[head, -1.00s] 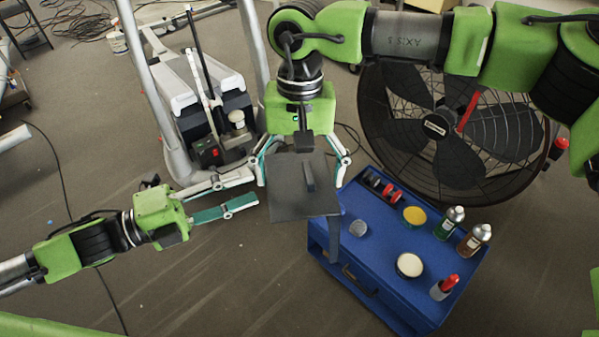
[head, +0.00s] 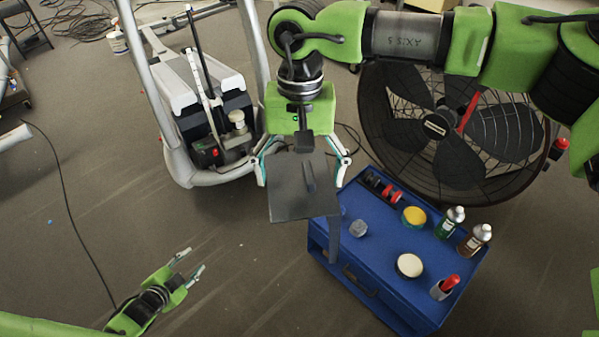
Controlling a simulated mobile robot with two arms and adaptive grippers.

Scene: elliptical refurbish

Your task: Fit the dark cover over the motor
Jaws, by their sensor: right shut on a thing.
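The dark cover (head: 292,195) is a flat dark grey panel with a short raised bar. It hangs in front of my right gripper (head: 304,168), whose fingers are on either side of it and hold it. My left gripper (head: 193,260) is at the lower left, open and empty, well away from the cover.
The elliptical (head: 195,178) has a light grey frame and upright tubes. The blue case (head: 385,255) carries bottles, tins and a red-capped marker. A large black fan (head: 445,125) stands behind it. A black cable (head: 75,215) crosses the floor at left.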

